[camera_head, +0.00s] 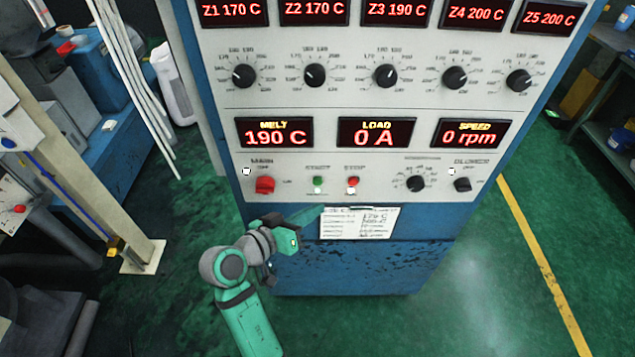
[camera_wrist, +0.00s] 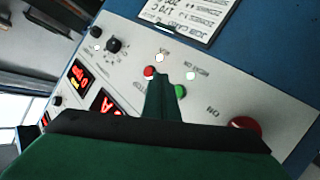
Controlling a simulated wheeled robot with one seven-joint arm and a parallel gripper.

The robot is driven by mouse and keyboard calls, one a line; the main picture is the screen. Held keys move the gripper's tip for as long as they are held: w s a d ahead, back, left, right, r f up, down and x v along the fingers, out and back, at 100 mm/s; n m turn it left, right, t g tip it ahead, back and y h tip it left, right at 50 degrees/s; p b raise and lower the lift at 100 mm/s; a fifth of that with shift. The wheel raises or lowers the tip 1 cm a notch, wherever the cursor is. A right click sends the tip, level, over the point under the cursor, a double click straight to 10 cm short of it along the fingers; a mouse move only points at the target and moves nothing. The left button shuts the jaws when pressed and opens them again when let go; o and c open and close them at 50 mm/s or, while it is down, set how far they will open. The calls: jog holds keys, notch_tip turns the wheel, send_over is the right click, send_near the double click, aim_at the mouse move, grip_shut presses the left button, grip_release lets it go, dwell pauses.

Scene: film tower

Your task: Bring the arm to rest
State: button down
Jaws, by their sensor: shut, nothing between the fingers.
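My gripper (camera_head: 308,215) is in front of the blue control cabinet (camera_head: 350,265), below the row of switches and left of the job card (camera_head: 350,228). In the wrist view my gripper (camera_wrist: 161,80) shows as narrow green fingers, shut and empty. There they overlap the panel between the red stop button (camera_wrist: 149,72) and the green start button (camera_wrist: 180,91). Whether the tips touch the cabinet cannot be told. My arm reaches up from the bottom of the head view, bent at the elbow.
The panel shows a red main switch (camera_head: 264,185), a melt display (camera_head: 274,132) at 190 C, a load display (camera_head: 376,132) at 0 A and a speed display (camera_head: 470,132) at 0 rpm. A pale post (camera_head: 135,240) stands left.

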dwell(0.4)
jog(key=s+a+f+n+t+y, duration=0.15)
jog(key=s+f+n+y, duration=0.55)
jog(key=s+f, duration=0.9)
jog(key=s+d+r+m+t+y, duration=0.1)
jog(key=s+r+m, duration=0.1)
jog(key=s, duration=0.7)
jog(key=s+d+r+m+t+y, duration=0.1)
jog(key=s+r+t+y, duration=0.1)
jog(key=s, duration=0.8)
jog(key=shift+s+d+r+m, duration=0.3)
jog(key=shift+d+r+m, duration=0.1)
jog(key=shift+r, duration=0.5)
